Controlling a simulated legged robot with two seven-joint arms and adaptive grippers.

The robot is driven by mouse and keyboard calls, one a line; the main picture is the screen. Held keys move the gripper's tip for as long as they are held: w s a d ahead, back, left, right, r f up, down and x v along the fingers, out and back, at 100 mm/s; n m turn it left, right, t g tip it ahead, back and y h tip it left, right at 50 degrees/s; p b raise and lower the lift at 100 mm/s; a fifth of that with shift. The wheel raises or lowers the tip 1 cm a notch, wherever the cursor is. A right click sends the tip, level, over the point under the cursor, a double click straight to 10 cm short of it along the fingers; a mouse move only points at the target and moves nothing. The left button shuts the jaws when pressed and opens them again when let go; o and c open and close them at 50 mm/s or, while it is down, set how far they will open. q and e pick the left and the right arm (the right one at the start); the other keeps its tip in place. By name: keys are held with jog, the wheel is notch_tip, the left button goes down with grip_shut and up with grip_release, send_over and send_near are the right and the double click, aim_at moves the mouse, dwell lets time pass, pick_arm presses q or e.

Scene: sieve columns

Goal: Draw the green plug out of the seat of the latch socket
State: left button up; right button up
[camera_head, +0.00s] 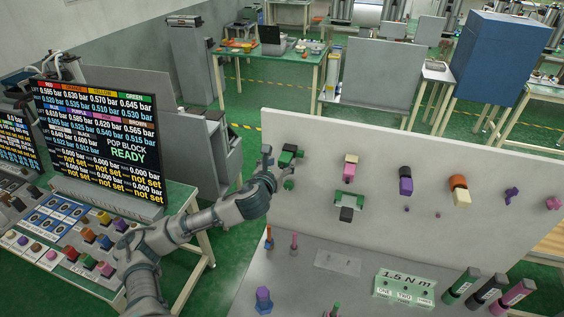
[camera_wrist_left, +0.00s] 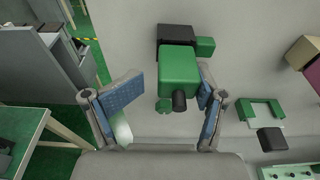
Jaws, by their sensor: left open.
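The green plug (camera_wrist_left: 179,66) is a green block with a dark stub on its near face. It sits in the black latch socket (camera_wrist_left: 173,34) on the grey upright panel, and a small green tab (camera_wrist_left: 205,46) sticks out at the socket's right. In the head view the plug (camera_head: 285,159) is at the panel's left end. My left gripper (camera_wrist_left: 171,90) is open, with a blue-padded finger on each side of the plug and a gap visible on the left. It also shows in the head view (camera_head: 270,164). My right gripper is not in view.
A small green piece (camera_wrist_left: 163,106) is on the panel just below the plug. A green bracket (camera_head: 350,199) with a dark block is to the right, below a pink-and-tan block (camera_head: 350,168). A shelf with pegs (camera_head: 269,238) lies beneath. A display (camera_head: 98,137) stands left.

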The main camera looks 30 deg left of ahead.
pick_arm(q)
jog(key=shift+w+a+f, duration=0.3)
jog(key=shift+w+a, duration=0.1)
jog(key=shift+w, duration=0.1)
jog(key=d, duration=0.2)
jog(key=d+r, duration=0.1)
jog(key=shift+s, duration=0.3)
jog(key=c, duration=0.7)
jog(key=shift+s+d+r, duration=0.15)
jog(key=shift+d, duration=0.1)
jog(key=c, duration=0.5)
jog(key=shift+a, duration=0.45)
jog(key=shift+c, duration=0.2)
jog(key=shift+o, duration=1.1)
jog(key=shift+a+f, duration=0.2)
jog(key=shift+a, duration=0.1)
grip_shut()
jog(key=shift+d, duration=0.25)
jog(key=shift+f, duration=0.1)
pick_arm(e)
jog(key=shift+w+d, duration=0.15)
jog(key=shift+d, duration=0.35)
